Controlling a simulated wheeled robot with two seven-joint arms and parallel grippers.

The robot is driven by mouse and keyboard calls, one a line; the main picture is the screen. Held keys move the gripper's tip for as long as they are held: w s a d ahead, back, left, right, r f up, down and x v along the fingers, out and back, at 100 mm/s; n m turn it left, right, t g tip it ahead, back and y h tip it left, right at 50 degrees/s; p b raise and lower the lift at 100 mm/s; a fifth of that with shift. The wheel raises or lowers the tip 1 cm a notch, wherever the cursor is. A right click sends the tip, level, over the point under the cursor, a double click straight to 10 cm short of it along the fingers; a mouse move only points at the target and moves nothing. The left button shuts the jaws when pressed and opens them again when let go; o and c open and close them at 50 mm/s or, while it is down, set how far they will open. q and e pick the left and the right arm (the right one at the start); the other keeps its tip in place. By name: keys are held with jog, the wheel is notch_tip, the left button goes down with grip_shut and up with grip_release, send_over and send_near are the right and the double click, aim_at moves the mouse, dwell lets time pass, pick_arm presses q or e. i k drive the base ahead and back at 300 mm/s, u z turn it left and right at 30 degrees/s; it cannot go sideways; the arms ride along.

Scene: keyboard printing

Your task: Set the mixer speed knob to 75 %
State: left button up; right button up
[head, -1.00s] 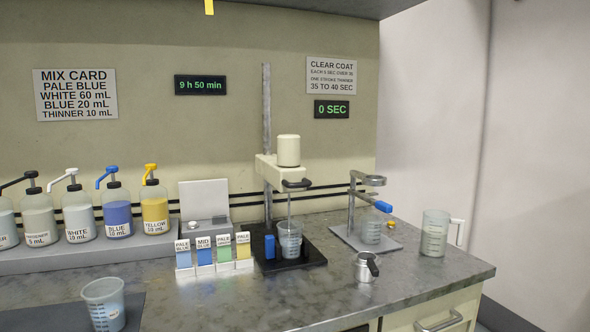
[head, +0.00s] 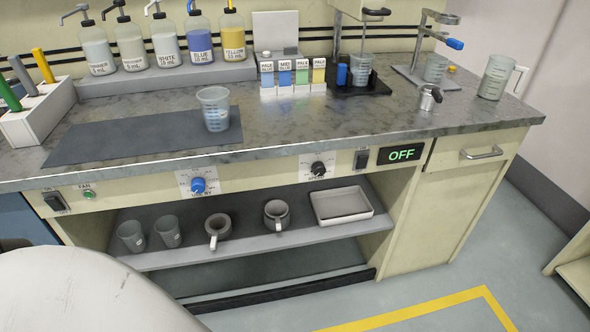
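A black knob (head: 318,169) on a white dial plate sits on the bench's front panel, right of centre; its lettering is too small to read surely. A black rocker switch (head: 361,159) and a display reading OFF (head: 402,153) are to its right. A blue knob (head: 198,186) on another plate is farther left. The mixer (head: 363,12) stands on the bench above, cut by the top edge, with a cup (head: 361,68) under it. Neither gripper is in view.
A clear cup (head: 214,110) stands on a dark mat (head: 95,145). A small metal pot (head: 429,97) stands near the bench's front edge. The shelf below holds cups, mugs and a tray (head: 342,221). The floor at right is clear, marked with yellow tape (head: 420,308).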

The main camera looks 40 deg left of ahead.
aim_at(318, 168)
jog(key=u, duration=0.1)
jog(key=i, duration=0.5)
jog(key=u, duration=1.1)
jog(key=k, duration=1.25)
jog(key=u, duration=0.9)
jog(key=i, duration=1.6)
jog(key=z, duration=1.05)
